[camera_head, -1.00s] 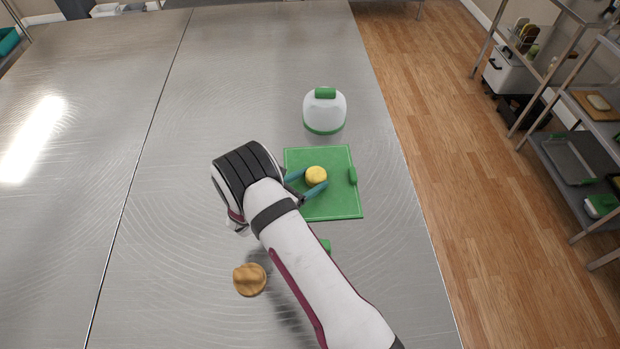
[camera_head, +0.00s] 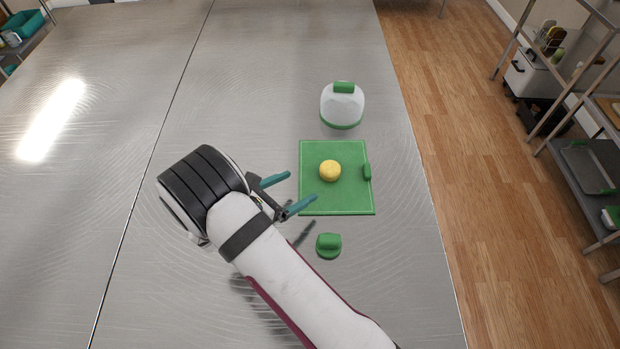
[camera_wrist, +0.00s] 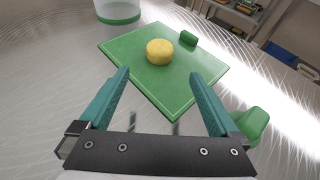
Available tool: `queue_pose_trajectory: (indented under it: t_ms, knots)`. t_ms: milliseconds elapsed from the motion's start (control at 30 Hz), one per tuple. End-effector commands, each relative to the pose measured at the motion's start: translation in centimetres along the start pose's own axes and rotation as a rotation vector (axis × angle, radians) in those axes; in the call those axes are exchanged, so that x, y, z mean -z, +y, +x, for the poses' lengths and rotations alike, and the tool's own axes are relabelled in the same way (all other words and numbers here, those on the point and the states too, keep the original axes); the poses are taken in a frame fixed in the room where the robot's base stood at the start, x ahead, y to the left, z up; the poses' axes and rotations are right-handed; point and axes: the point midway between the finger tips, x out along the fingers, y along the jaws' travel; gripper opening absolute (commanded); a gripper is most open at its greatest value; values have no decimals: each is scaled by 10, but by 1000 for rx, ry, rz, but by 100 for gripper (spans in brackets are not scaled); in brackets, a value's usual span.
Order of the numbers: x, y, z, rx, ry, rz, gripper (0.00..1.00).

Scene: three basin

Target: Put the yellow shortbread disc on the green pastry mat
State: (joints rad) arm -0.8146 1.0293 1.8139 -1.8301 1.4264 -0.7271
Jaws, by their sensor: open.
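The yellow shortbread disc (camera_head: 330,171) lies on the green pastry mat (camera_head: 345,203), left of the mat's middle. In the wrist view the disc (camera_wrist: 159,51) rests flat on the mat (camera_wrist: 178,95), beyond my fingertips. My gripper (camera_head: 294,190) is open and empty, at the mat's left edge, apart from the disc. In the wrist view its two teal fingers (camera_wrist: 160,82) stand wide apart with nothing between them touching either one.
A white dome with green trim (camera_head: 342,106) stands behind the mat. A small green handled piece (camera_head: 328,245) sits in front of it. The metal table (camera_head: 150,90) is clear to the left; its right edge runs close beside the mat.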

Motion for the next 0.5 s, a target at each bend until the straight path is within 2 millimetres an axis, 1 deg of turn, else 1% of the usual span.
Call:
queue_pose_trajectory:
  t_ms: [67, 167, 233, 267, 333, 367, 400, 467, 500]
  knots:
    - [0, 0, -6, -2, 0, 0, 98]
    - [0, 0, -8, 0, 1, 0, 98]
    - [-8, -5, -7, 25, 8, 34, 98]
    - [-17, -12, -5, 57, 17, 77, 98]
    - [-50, -43, -1, 190, 52, 255, 98]
    - [-67, -64, -1, 272, 73, 365, 98]
    - [-89, -97, -4, 398, 101, 536, 98]
    - [-114, -150, -16, 606, 144, 817, 98]
    - [-125, -183, -31, 748, 169, 1010, 98]
